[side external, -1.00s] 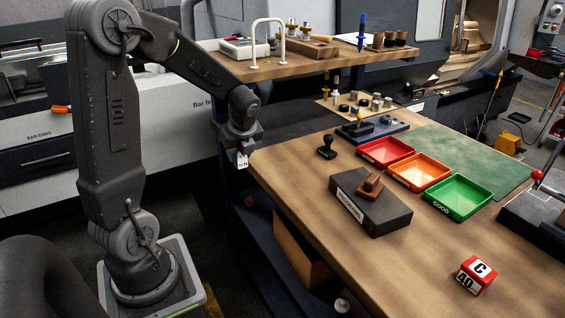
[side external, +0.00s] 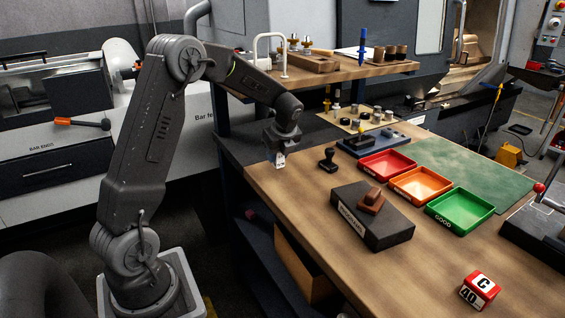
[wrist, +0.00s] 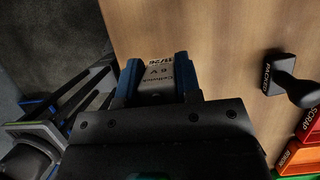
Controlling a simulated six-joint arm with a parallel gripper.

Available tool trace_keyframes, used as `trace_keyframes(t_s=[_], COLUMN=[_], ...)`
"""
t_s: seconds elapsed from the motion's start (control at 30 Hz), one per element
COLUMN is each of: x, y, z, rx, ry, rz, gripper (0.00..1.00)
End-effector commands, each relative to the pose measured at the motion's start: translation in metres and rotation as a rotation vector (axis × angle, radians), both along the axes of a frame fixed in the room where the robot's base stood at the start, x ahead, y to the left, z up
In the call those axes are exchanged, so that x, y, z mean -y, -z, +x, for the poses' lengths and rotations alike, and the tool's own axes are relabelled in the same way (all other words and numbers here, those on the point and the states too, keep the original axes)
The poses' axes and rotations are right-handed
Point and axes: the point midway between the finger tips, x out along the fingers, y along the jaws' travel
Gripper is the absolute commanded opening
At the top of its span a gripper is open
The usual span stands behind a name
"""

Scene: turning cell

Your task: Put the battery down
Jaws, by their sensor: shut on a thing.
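In the side external view the battery's pale lower end (side external: 280,161) sticks out below the jaws. It is by the left edge of the wooden bench top (side external: 300,185). I cannot tell how high it is above the wood.
A black hand stamp (side external: 328,158) stands right of my gripper. A dark block (side external: 375,225) carries a brown piece. A red-and-white cube (side external: 480,290) sits at front right.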

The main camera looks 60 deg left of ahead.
Motion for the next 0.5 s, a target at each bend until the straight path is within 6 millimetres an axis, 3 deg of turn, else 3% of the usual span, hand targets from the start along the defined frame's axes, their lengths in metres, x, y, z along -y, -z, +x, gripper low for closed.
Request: trace_keyframes(t_s=[0.27, 0.5], x=[0.0, 0.0], y=[0.0, 0.033], z=[0.019, 0.018], rx=[0.001, -0.002], ry=[0.001, 0.0], rz=[0.0, -0.001], gripper=[0.06, 0.06])
